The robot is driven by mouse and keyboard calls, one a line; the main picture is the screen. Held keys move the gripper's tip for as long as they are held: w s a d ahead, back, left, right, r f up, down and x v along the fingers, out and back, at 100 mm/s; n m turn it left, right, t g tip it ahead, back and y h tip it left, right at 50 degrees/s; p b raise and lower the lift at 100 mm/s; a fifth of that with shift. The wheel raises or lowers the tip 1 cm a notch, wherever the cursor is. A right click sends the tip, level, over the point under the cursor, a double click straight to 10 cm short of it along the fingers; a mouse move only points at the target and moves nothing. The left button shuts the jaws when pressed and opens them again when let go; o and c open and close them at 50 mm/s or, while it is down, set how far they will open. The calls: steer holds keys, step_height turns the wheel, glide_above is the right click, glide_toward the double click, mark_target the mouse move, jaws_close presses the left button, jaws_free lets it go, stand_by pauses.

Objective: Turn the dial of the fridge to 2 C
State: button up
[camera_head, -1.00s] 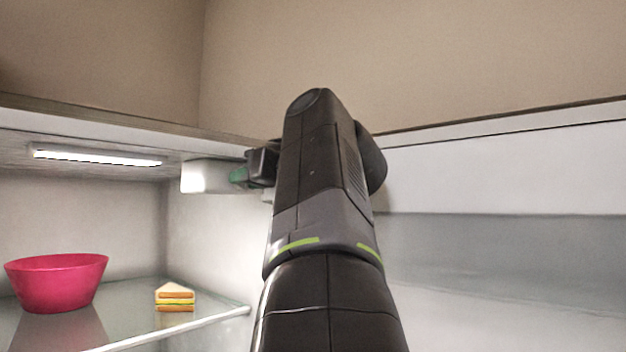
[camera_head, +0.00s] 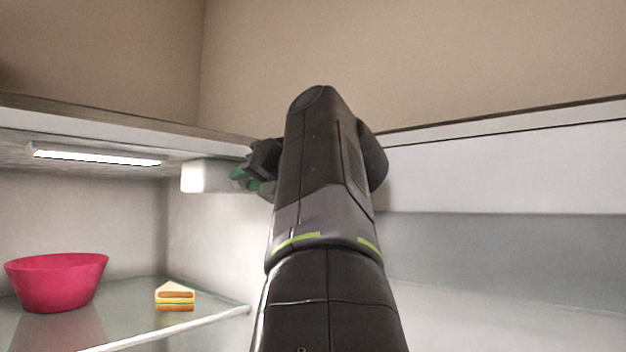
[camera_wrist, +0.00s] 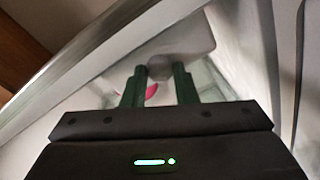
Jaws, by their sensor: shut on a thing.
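The fridge's white control housing (camera_head: 207,176) sticks out below the ceiling of the compartment, left of my arm. In the wrist view the housing (camera_wrist: 184,38) shows ahead of my fingers. A small grey dial (camera_wrist: 160,68) sits at its near face, between the two green fingertips. My gripper (camera_wrist: 159,75) is shut on this dial. In the head view my gripper (camera_head: 246,177) reaches left to the housing's end, with its fingers tilted; there the dial is hidden by the fingers. No temperature marks can be read.
A pink bowl (camera_head: 56,284) and a sandwich (camera_head: 175,296) stand on the glass shelf (camera_head: 215,316) below. A lit lamp strip (camera_head: 97,158) is on the fridge ceiling. The fridge's side wall is close behind my gripper.

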steer(key=o, duration=1)
steer(key=shift+d, duration=0.1)
steer(key=f+b+v, duration=0.1)
steer(key=b+v, duration=0.1)
steer(key=v, duration=1.1)
steer(key=shift+s+d+r, duration=0.25)
steer(key=shift+r, duration=0.2)
steer(key=shift+w+a, duration=0.1)
steer(key=x, duration=0.8)
steer(key=shift+p, duration=0.4)
stand_by(0.4)
